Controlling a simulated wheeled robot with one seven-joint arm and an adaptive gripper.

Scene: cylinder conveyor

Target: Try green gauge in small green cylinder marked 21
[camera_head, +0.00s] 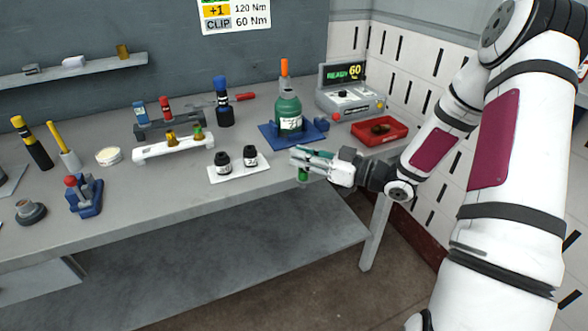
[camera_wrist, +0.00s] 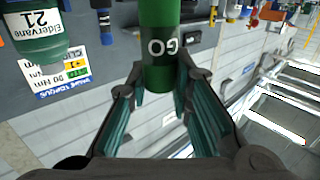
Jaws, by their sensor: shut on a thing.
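The green cylinder (camera_head: 289,113) stands upright on a blue base (camera_head: 268,136) at the back right of the bench, with an orange piece on top. In the wrist view it shows at the upper left as a green cylinder (camera_wrist: 35,42) whose label reads "Eldervane 21". My gripper (camera_head: 305,157) is in front of the base, near the bench's front edge. It is shut on the green gauge (camera_wrist: 159,45), which is marked "GO" and shows between the fingers in the wrist view. In the head view only the gauge's lower part (camera_head: 303,174) shows. The gauge is apart from the cylinder.
A white tray with two black pots (camera_head: 238,172) lies left of my gripper. A red tray (camera_head: 379,131) and a control box (camera_head: 350,98) reading "READY 60" stand at the right. A white rack (camera_head: 173,149) and a blue-black bottle (camera_head: 223,105) stand farther left.

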